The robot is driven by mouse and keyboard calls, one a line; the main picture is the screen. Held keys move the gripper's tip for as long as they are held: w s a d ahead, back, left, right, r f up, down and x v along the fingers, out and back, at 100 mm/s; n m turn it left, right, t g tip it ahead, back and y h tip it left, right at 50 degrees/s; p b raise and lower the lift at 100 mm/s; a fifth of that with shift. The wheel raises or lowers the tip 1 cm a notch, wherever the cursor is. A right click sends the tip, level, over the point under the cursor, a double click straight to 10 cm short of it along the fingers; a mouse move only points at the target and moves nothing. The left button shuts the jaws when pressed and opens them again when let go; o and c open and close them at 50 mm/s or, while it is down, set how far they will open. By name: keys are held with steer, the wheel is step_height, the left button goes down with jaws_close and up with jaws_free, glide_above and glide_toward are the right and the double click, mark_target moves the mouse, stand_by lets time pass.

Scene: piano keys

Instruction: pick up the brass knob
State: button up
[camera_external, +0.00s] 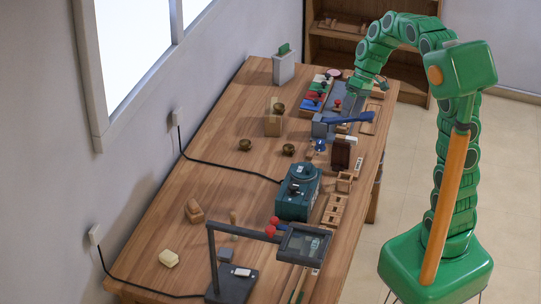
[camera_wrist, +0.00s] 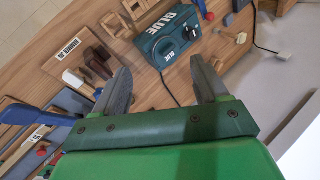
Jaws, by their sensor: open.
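Several small round dark-brass pieces that look like knobs show in the external view. One (camera_external: 245,144) sits on the table at the left, another (camera_external: 288,150) sits to its right, and a third (camera_external: 279,108) is at a light wooden block (camera_external: 273,126). I cannot tell which is the brass knob meant. My gripper (camera_external: 367,86) is over the far right part of the table, well apart from all of them. In the wrist view my gripper (camera_wrist: 160,75) has its two fingers wide apart with nothing between them. No brass knob is clear in the wrist view.
A teal glue machine (camera_external: 297,192) stands mid-table; it also shows in the wrist view (camera_wrist: 168,32). A blue-handled tool (camera_external: 348,118) and coloured blocks (camera_external: 314,96) lie near my gripper. A black lamp-like stand (camera_external: 232,280) is at the front. Bare wood surrounds the two left knobs.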

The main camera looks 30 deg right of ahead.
steer(key=w+a+f+n+y, duration=0.2)
steer(key=w, duration=1)
steer(key=n+t+y, duration=0.2)
steer(key=n+y, duration=0.7)
steer(key=n, duration=0.2)
glide_toward(279, 105)
steer(key=a, duration=0.2)
steer(key=shift+a+f, duration=0.35)
steer(key=shift+a, duration=1)
steer(key=shift+a+f, duration=0.3)
steer(key=shift+a, duration=1)
steer(key=shift+a+f, duration=0.35)
steer(key=shift+a, duration=1)
steer(key=c, duration=1.3)
steer(key=shift+r, duration=1.6)
steer(key=shift+s+d+r, duration=0.2)
steer(key=shift+s+r, duration=0.8)
steer(key=shift+r, duration=0.1)
steer(key=s+d+r, duration=0.2)
steer(key=s+r, duration=0.5)
steer(key=s, duration=0.4)
steer(key=shift+s+r, duration=0.25)
steer(key=shift+r, duration=0.15)
